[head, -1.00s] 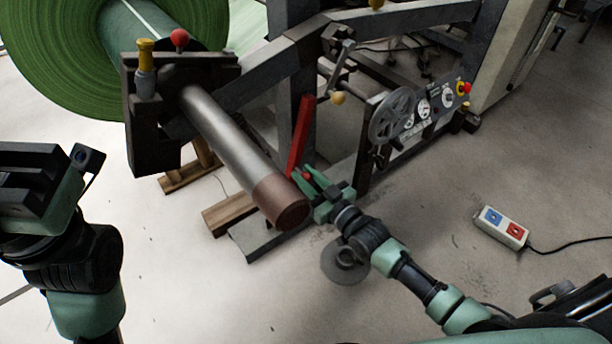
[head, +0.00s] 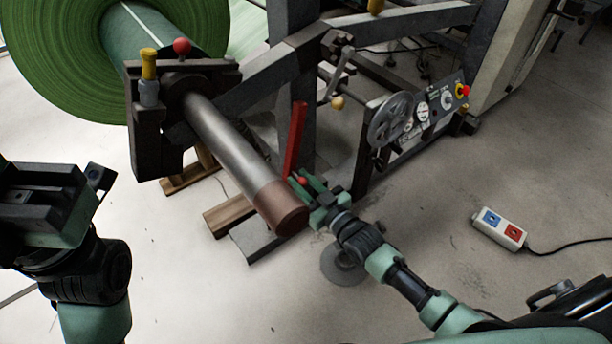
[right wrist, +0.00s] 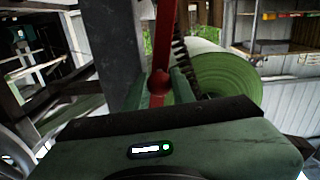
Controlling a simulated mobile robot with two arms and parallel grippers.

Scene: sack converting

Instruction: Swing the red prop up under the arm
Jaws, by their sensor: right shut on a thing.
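The red prop (head: 296,138) is a slim bar standing steeply beside the steel shaft, below the grey arm (head: 262,77) in the head view. In the right wrist view the prop (right wrist: 164,45) rises between the fingers, with the round knob (right wrist: 159,82) in the grip. My left gripper (head: 40,190) is at the left, far from the prop; its jaw opening is unclear.
The shaft (head: 230,145) with its brown end juts toward me, left of my right gripper. A green roll (head: 60,60) stands at the back left. A control panel with a handwheel (head: 392,120) is right of the prop. A pendant (head: 499,228) lies on open floor.

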